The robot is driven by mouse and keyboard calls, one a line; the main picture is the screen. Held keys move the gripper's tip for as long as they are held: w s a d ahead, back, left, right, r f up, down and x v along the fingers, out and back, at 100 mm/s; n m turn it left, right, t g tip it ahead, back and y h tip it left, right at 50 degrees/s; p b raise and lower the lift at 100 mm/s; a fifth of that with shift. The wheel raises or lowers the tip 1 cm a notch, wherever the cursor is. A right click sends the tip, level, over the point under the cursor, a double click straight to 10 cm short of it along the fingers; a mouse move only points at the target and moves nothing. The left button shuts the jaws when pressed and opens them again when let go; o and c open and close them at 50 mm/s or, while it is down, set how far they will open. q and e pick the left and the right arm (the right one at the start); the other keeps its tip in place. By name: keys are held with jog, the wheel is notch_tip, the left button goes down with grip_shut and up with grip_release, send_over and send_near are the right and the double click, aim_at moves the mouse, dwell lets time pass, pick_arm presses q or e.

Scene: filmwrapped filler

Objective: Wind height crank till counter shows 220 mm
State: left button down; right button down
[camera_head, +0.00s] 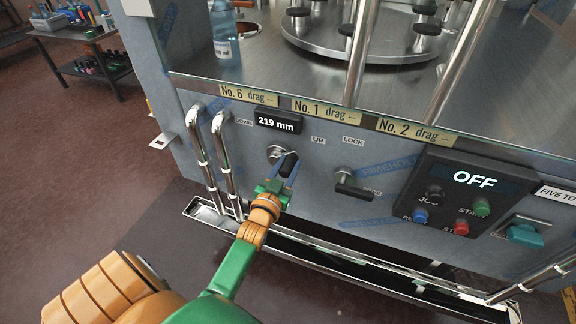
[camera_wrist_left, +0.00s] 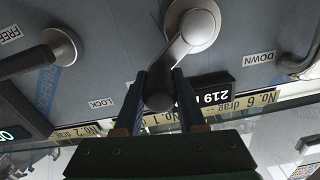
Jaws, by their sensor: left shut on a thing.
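The height crank (camera_head: 277,152) sits on the front panel of the machine, below the counter (camera_head: 272,122), which reads 219 mm. DOWN and UP labels are on either side of it. In the left wrist view the crank (camera_wrist_left: 192,28) is a grey metal arm with a dark grip knob (camera_wrist_left: 159,98) at its end. My left gripper (camera_head: 280,178) is shut on this knob, one finger on each side. The counter (camera_wrist_left: 217,90) appears upside down and partly cut off behind a finger. My right gripper is not in view.
A lock lever (camera_head: 354,190) is right of the crank. A control box (camera_head: 468,190) shows OFF and has several buttons. Chrome handrails (camera_head: 222,155) stand left of the crank, and a low rail and tray run below. A bottle (camera_head: 225,40) stands on the machine top.

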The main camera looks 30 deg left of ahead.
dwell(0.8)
pick_arm(q)
jog(key=shift+w+d+f+m+b, duration=0.1)
jog(key=shift+d+f+m+b, duration=0.1)
jog(key=shift+f+m, duration=0.3)
jog(key=shift+d+f+m+b, duration=0.1)
jog(key=shift+d+f+m, duration=0.1)
jog(key=shift+m, duration=0.5)
jog(key=c, duration=0.5)
grip_release()
jog(key=v, duration=0.7)
jog(key=shift+p, duration=0.35)
jog(key=shift+a, duration=0.1)
